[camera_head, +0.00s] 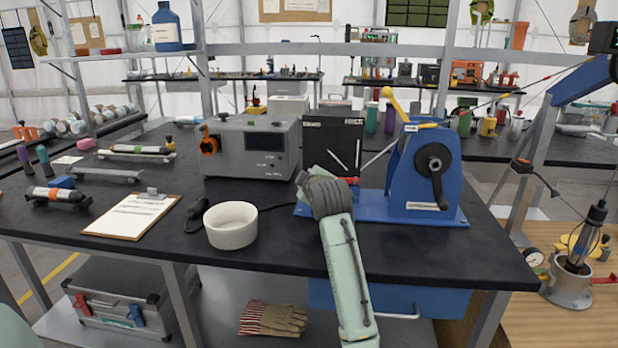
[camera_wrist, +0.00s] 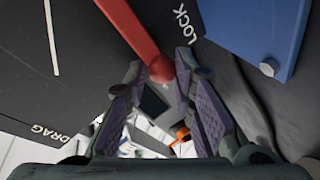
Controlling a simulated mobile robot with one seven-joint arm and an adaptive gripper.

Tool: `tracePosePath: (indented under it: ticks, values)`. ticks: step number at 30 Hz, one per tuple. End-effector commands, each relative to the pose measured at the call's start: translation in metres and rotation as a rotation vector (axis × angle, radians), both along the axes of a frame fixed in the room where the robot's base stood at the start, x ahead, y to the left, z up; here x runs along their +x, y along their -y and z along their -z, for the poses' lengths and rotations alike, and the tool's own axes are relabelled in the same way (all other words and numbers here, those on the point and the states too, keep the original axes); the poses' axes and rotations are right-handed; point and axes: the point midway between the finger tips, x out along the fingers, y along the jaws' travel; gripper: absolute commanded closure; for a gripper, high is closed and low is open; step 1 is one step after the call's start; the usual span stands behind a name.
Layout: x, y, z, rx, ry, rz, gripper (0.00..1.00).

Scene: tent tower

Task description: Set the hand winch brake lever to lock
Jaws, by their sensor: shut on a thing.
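The hand winch (camera_head: 425,165) is a blue frame on a blue base plate at the right of the bench, with a black crank on its side. Its brake lever is a red bar with a round knob; a bit of red shows beside my gripper (camera_head: 344,181) in the head view. In the wrist view the brake lever (camera_wrist: 130,27) comes down from the top, its knob between the fingertips of my gripper (camera_wrist: 161,72), which is shut on it. The black plate (camera_head: 333,145) behind carries white lines. In the wrist view LOCK is printed right beside the lever; DRAG is at lower left.
A grey instrument box (camera_head: 250,148) stands left of the black plate. A white bowl (camera_head: 231,225) and a clipboard (camera_head: 133,215) are on the bench to the left. A yellow handle (camera_head: 394,101) sticks up on the winch. The bench front between bowl and winch is mostly clear.

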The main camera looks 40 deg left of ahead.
Motion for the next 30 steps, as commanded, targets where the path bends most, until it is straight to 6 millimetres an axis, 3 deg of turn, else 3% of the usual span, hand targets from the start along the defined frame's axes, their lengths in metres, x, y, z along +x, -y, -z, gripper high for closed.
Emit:
tracePosePath:
  ticks: [1, 11, 12, 18, 30]
  values:
    - [-0.0002, -0.0002, 0.0089, -0.015, -0.013, 0.000, 1.00]
    - [-0.0001, -0.0005, 0.0112, -0.018, -0.014, 0.000, 1.00]
    - [-0.0001, -0.0005, 0.0114, -0.018, -0.014, 0.000, 0.75]
    - [0.0008, 0.0002, 0.0109, -0.018, -0.013, 0.002, 0.62]
    - [0.0005, 0.0005, 0.0057, -0.012, -0.006, 0.001, 0.60]
